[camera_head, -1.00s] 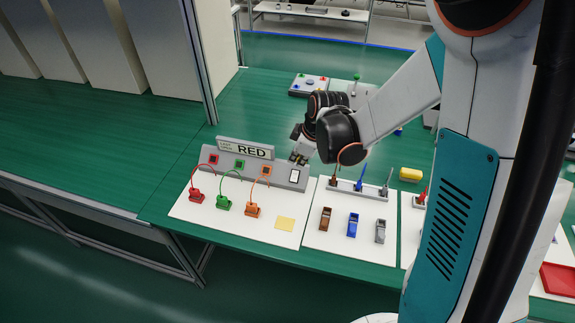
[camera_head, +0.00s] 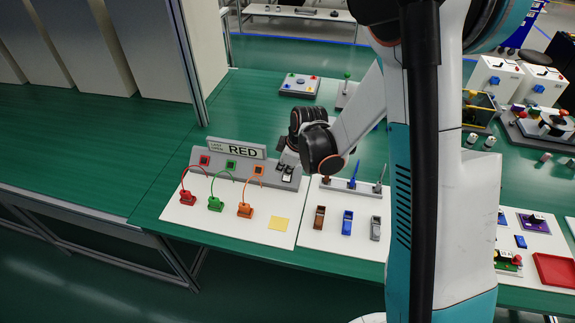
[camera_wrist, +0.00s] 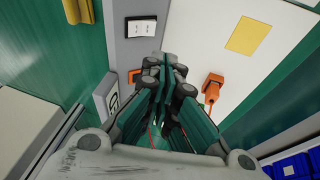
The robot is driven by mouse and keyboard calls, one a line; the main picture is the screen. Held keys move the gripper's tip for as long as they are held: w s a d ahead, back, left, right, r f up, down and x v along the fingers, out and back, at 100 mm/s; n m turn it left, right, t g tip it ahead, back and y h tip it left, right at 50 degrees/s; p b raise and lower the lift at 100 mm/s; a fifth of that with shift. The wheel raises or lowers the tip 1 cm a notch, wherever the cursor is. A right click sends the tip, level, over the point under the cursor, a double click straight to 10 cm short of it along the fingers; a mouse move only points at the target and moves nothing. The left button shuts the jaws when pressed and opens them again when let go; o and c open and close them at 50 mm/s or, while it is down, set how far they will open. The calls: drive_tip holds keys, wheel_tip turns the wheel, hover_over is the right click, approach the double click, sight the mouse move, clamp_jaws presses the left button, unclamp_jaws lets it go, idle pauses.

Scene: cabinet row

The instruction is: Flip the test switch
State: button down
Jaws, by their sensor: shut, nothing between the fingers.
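The white rocker switch (camera_head: 287,178) is at the right end of the grey sloped panel (camera_head: 215,182), which carries a sign reading "RED". In the wrist view the switch (camera_wrist: 141,28) lies just beyond my fingertips, a little to their left. My gripper (camera_head: 287,160) is beside the panel's right end, close to the switch, and partly hides its upper part in the head view. In the wrist view its fingers (camera_wrist: 164,66) are together with nothing between them. I cannot tell whether they touch the panel, or which way the switch is set.
A yellow note (camera_head: 279,224) lies on the white board. Brown, blue and grey blocks stand right of it, with upright pieces behind them. A cabinet stands at the left.

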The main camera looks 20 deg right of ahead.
drive_tip(key=x, duration=0.2)
drive_tip(key=b+x, duration=0.1)
drive_tip(key=x, duration=0.1)
drive_tip(key=d+x, duration=0.1)
drive_tip(key=x, duration=0.1)
drive_tip(key=shift+w+b, duration=0.2)
drive_tip(key=shift+b, duration=0.2)
drive_tip(key=shift+w+d+f, duration=0.2)
drive_tip(key=shift+w+f, duration=0.2)
drive_tip(key=shift+f, duration=0.2)
